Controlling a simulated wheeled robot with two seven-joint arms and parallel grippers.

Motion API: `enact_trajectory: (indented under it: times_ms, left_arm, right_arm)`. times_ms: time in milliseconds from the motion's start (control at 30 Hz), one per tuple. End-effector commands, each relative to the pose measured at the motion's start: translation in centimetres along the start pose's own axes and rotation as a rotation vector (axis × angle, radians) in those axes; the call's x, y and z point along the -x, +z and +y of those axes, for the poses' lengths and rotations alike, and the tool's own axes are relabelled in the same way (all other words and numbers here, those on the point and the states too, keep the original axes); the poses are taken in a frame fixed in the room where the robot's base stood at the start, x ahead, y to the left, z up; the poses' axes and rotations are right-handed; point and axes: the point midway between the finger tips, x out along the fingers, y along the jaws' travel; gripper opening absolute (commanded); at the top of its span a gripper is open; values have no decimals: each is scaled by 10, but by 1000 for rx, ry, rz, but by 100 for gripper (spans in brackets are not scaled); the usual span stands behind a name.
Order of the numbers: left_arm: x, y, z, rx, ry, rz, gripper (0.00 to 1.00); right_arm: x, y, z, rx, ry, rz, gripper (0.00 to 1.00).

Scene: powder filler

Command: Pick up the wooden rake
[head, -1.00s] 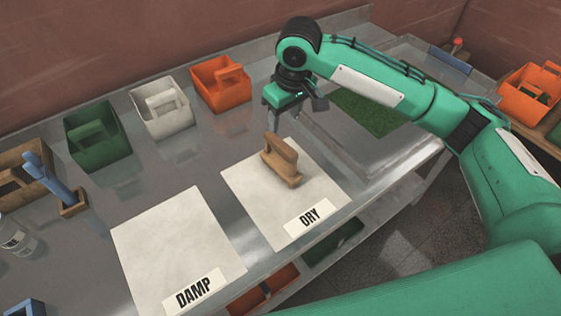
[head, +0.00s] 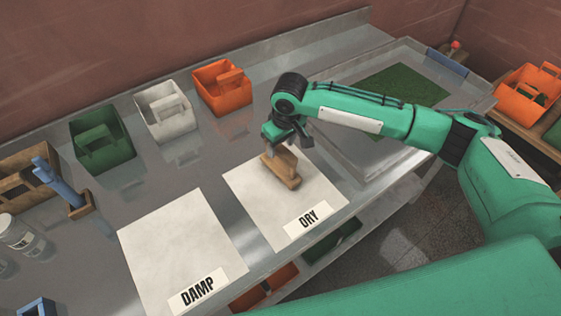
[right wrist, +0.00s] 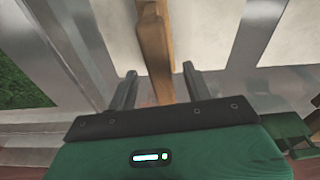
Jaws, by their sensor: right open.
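My right gripper (head: 277,146) is open just above the rake's far end. In the right wrist view my right gripper (right wrist: 160,80) has one finger on each side of the wood, with gaps visible on both sides. The upper part of the rake is partly hidden by the gripper in the head view. My left gripper is not in view.
A second mat labelled DAMP (head: 180,245) lies to the left. Orange (head: 222,90), white (head: 165,112) and green (head: 103,142) caddies stand along the back. A blue-handled tool (head: 62,187) and a jar (head: 20,234) are at the left. A green mat (head: 405,85) lies in a tray at right.

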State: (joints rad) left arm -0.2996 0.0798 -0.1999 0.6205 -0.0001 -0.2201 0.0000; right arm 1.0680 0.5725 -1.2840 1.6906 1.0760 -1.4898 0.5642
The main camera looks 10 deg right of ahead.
Motion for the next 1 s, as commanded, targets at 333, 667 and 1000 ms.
enact_trajectory:
  times_ms: [333,667,1000]
  left_arm:
    - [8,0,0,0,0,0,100]
    - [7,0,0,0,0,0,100]
    - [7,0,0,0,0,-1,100]
  right_arm:
    - [-21,1,0,1,0,0,51]
    - [-21,1,0,1,0,0,2]
    - [-20,0,0,1,0,1,0]
